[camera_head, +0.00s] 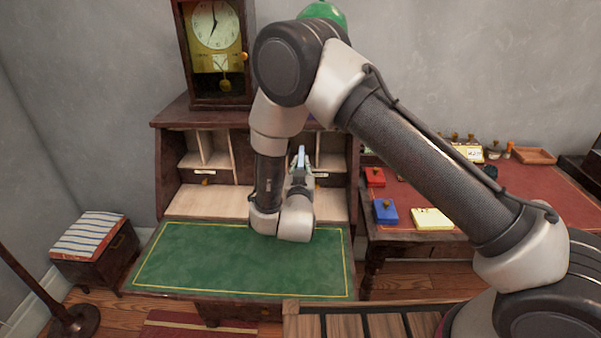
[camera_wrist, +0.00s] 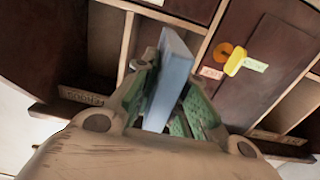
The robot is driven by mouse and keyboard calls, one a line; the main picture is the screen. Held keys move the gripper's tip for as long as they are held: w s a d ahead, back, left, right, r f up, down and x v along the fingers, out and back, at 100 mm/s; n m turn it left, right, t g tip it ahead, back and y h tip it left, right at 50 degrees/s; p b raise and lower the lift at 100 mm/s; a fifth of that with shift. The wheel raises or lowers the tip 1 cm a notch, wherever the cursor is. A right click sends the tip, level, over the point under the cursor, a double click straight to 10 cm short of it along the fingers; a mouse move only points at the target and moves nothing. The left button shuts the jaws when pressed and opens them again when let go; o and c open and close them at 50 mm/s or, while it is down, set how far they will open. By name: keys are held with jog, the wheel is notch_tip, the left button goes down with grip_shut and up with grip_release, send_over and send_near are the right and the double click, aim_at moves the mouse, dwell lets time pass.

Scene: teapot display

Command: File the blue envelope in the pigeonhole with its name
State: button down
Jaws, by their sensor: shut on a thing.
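In the wrist view a pale blue flat item (camera_wrist: 170,75), which looks like the envelope, stands on edge between the green-padded fingers of my gripper (camera_wrist: 165,100). My gripper is shut on it, and its far end points at the pigeonholes. In the head view my gripper (camera_head: 300,172) is small, in front of the desk's pigeonholes (camera_head: 209,150), with the pale item's edge (camera_head: 301,155) upright in it. My arm hides the middle of the pigeonholes. Small name labels show in the wrist view, one at the left (camera_wrist: 82,96) and another at the right (camera_wrist: 265,134), too blurred to read surely.
The green desk top (camera_head: 200,260) is bare. A clock (camera_head: 216,50) stands on top of the desk. A dark door with a yellow tag (camera_wrist: 236,62) is right of the item. A red-topped side table (camera_head: 450,190) holds blue and red boxes and a yellow pad.

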jog(key=shift+w, duration=2.3)
jog(key=c, duration=1.4)
grip_release()
jog(key=shift+o, duration=0.2)
jog(key=s, duration=1.2)
jog(key=shift+a, duration=0.15)
